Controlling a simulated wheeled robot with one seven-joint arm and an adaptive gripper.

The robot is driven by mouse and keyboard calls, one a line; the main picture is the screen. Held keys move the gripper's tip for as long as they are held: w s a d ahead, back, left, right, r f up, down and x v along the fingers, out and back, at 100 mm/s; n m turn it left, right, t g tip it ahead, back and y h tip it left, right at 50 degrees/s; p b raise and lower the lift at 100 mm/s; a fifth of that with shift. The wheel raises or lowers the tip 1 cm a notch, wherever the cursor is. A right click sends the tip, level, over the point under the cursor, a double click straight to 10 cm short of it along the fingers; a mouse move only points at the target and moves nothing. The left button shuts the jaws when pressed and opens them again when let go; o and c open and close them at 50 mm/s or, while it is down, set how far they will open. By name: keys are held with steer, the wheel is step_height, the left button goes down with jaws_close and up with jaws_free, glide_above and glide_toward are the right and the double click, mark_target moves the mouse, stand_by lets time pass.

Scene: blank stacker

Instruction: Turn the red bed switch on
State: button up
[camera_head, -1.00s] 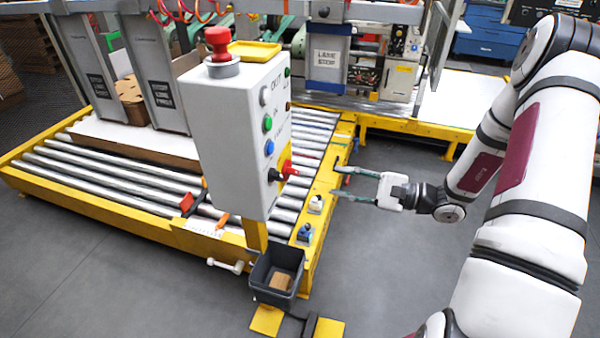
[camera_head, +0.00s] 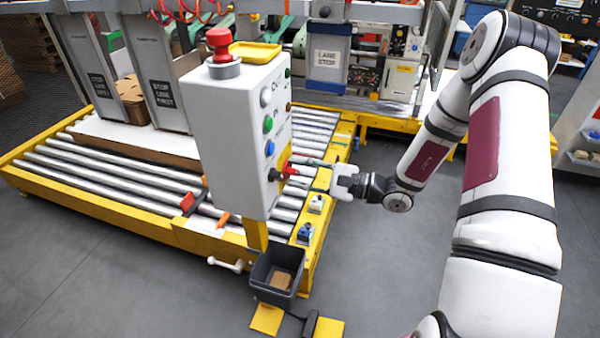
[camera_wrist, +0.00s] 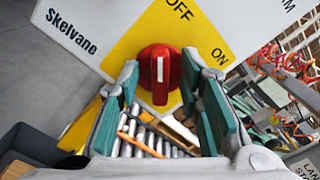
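The red bed switch (camera_head: 288,169) is a rotary knob low on the right face of the grey control box (camera_head: 226,130). In the wrist view the red knob (camera_wrist: 160,73) sits on a yellow plate marked OFF and ON, and its white line stands about upright in the picture. My gripper (camera_head: 312,174) is at the box's right side, level with the knob. In the wrist view my gripper's green-padded fingers (camera_wrist: 164,100) are spread apart, one on each side of the knob, with visible gaps. Whether the tips reach past the knob is unclear.
A black knob (camera_head: 273,175) sits beside the red one, with blue (camera_head: 269,147) and green (camera_head: 267,124) buttons above. A red mushroom button (camera_head: 219,42) and a yellow tray (camera_head: 254,51) are on top. The roller bed (camera_head: 120,182) lies behind; a grey bin (camera_head: 262,270) is below.

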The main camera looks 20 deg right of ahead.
jaws_close()
steer(key=shift+m, duration=0.4)
steer(key=m+p, duration=0.1)
steer(key=m, duration=0.2)
steer(key=shift+d+r+m, duration=0.1)
steer(key=shift+m, duration=0.3)
steer(key=m+p, duration=0.1)
steer(key=m, duration=0.3)
steer(key=shift+w+m, duration=0.1)
steer(key=shift+m, duration=0.2)
steer(key=m, duration=0.8)
steer(key=shift+w+d+m+p, duration=0.2)
steer(key=shift+m+p, duration=0.1)
steer(key=shift+p, duration=0.1)
